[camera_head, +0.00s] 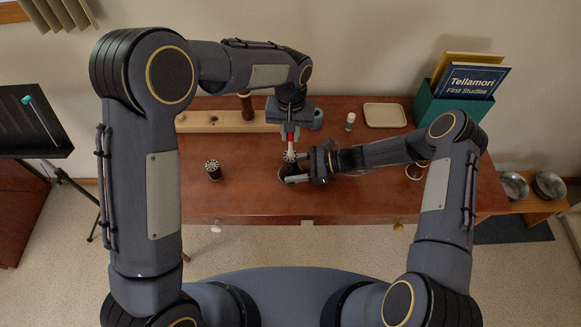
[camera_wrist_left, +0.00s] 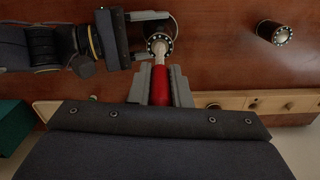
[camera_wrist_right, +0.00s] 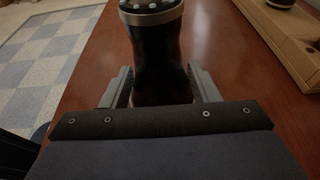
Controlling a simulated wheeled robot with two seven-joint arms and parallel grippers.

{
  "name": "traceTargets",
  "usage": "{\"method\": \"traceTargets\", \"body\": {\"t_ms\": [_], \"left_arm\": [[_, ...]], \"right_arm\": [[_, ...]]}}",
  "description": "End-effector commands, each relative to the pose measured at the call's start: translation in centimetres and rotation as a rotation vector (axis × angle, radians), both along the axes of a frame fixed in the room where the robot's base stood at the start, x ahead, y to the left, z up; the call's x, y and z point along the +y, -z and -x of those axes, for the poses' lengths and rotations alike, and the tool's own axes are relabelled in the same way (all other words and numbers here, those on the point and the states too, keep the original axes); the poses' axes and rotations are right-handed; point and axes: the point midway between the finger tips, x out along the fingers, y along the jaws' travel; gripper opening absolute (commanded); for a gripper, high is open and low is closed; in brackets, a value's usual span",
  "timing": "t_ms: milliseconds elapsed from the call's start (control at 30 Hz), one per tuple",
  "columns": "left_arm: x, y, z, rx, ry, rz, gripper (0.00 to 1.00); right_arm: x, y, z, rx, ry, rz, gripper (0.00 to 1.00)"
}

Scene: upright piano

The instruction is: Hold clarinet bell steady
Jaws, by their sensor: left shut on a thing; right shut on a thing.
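A black, silver-ringed clarinet bell (camera_head: 287,172) stands upright on the brown table. My right gripper (camera_wrist_right: 160,92) is shut on it, one finger on each side of its dark body; its top rim with pale dots shows at the top of the right wrist view. My left gripper (camera_head: 291,138) is above it, shut on a red-handled tool (camera_wrist_left: 161,85). The tool's pale tip (camera_wrist_left: 160,50) reaches the bell's top end; whether it touches or enters is unclear. A similar dark piece (camera_head: 213,170) stands apart to the left, also in the left wrist view (camera_wrist_left: 274,34).
A pale wooden rack (camera_head: 210,122) lies along the back of the table (camera_head: 240,205). A small bottle (camera_head: 350,121), a cream tray (camera_head: 385,115) and a green box (camera_head: 440,106) with books stand at the back right. The front left of the table is clear.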

Motion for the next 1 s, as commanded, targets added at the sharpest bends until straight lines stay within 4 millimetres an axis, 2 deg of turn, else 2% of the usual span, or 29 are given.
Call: {"method": "traceTargets", "body": {"t_ms": [433,1000], "left_arm": [[0.0,0.3,0.0,0.000,0.000,0.000,0.00],[0.0,-0.9,0.0,-0.001,0.001,0.000,0.00]], "right_arm": [[-0.1,0.2,0.1,0.002,0.001,0.005,0.27],[-0.1,0.3,0.1,0.002,0.001,0.005,0.27]]}}
